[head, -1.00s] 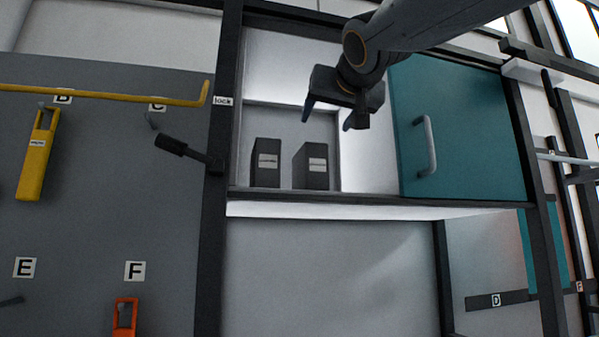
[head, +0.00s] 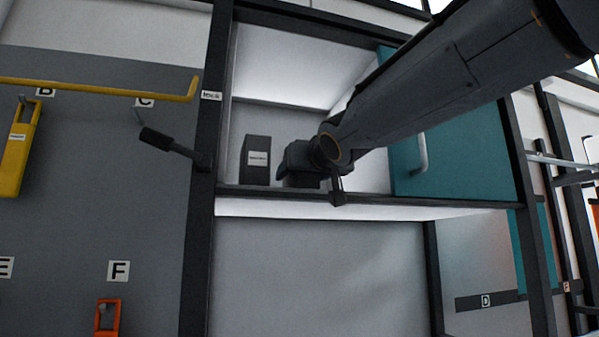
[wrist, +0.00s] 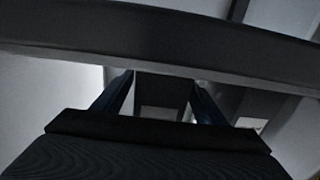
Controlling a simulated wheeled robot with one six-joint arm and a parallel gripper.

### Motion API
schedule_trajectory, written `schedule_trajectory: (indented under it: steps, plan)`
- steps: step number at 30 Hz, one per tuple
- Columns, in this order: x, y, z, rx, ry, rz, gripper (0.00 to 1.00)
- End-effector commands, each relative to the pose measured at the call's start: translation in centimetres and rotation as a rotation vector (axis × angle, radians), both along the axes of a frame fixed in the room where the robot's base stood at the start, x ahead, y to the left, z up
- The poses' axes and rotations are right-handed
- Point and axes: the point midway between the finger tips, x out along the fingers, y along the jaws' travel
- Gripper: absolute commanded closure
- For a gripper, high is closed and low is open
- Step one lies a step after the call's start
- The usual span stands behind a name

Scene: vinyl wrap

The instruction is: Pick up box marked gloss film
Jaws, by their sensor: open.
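Two dark grey boxes with white labels stand side by side in the open cabinet. The left box (head: 256,160) shows clearly in the head view, but its label is too small to read. The right box (head: 301,181) is mostly hidden behind my gripper (head: 310,176), and its label is covered. I cannot tell which box is marked gloss film. My gripper is open at the right box. In the wrist view, a dark block (wrist: 162,92) shows between the two blue fingers of my gripper (wrist: 162,98), and a labelled box (wrist: 257,121) shows to the right.
The cabinet's dark front rail (head: 270,193) runs just below my gripper and crosses the wrist view (wrist: 160,40). A teal door (head: 465,150) with a pale handle is at the right. A black lever (head: 172,146) sticks out at the left post.

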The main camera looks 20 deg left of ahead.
Motion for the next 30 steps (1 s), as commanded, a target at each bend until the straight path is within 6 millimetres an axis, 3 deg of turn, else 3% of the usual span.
schedule_trajectory:
  steps: [4, 12, 21, 30]
  plan:
    - [1.01, 0.61, 0.14, 0.001, 0.000, 0.000, 0.34]
    - [1.16, 0.69, 0.10, 0.002, -0.001, 0.000, 0.36]
    - [1.13, 0.67, 0.18, 0.002, -0.002, 0.000, 0.85]
    - [1.05, 0.63, 0.36, 0.003, -0.002, 0.000, 0.85]
